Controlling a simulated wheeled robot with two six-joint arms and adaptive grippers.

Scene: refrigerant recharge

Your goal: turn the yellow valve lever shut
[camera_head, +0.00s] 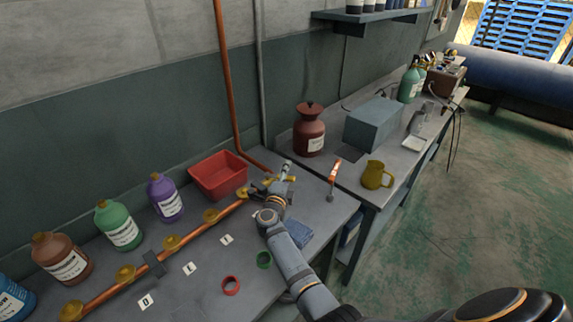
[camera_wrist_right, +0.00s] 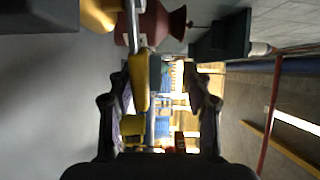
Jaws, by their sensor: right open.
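The yellow valve lever (camera_head: 291,178) is at the right end of the copper pipe (camera_head: 215,215) on the bench. My right gripper (camera_head: 278,187) is at this end of the pipe, close to the lever, and partly hides the valve. In the right wrist view the gripper (camera_wrist_right: 158,85) is open, and a yellow bar, seemingly the lever (camera_wrist_right: 140,82), shows between its fingers, nearer the left one. I cannot tell whether they touch. My left gripper is not in view.
A red bin (camera_head: 218,175) stands behind the pipe. Purple (camera_head: 165,198), green (camera_head: 118,226) and brown (camera_head: 62,258) bottles line the wall. A red ring (camera_head: 231,285) and a green ring (camera_head: 264,260) lie in front. A yellow jug (camera_head: 376,175) stands to the right.

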